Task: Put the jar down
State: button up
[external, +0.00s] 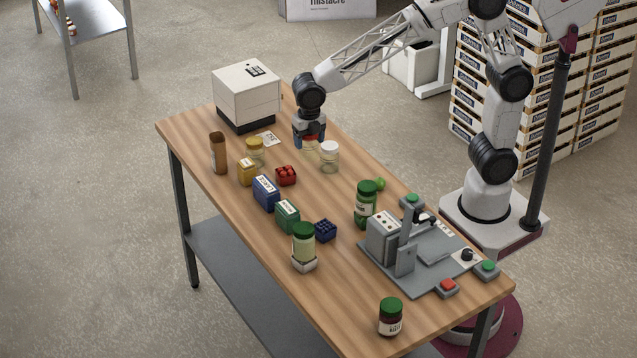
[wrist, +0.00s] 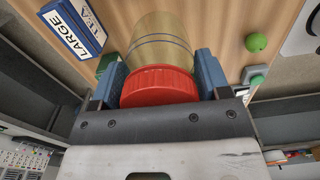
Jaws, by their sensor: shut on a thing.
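My gripper (external: 309,138) points down over the far part of the wooden table. Its blue fingers are shut on a jar with a red lid (external: 310,147). In the wrist view the red lid (wrist: 160,86) sits between the two fingers (wrist: 159,75), and the jar's clear, yellowish glass body (wrist: 160,40) extends beyond it. The jar is close beside a white-lidded jar (external: 330,158). I cannot tell whether its base touches the table (external: 350,240).
A yellow-lidded jar (external: 255,152), a brown holder (external: 218,153), a red brick (external: 286,176) and a blue box (external: 266,194) stand nearby. A white machine (external: 246,95) is behind. Green-lidded jars (external: 366,203) and a grey fixture (external: 420,255) are nearer the front.

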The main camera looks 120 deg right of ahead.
jog(key=r, duration=0.2)
send_over(287, 171)
jog(key=shift+d+n, duration=0.1)
jog(key=shift+n, duration=0.3)
jog(key=shift+f, duration=0.15)
notch_tip(287, 171, down, 6)
jog(key=shift+f, duration=0.2)
jog(key=shift+f, duration=1.7)
jog(key=shift+f, duration=0.15)
jog(key=o, duration=1)
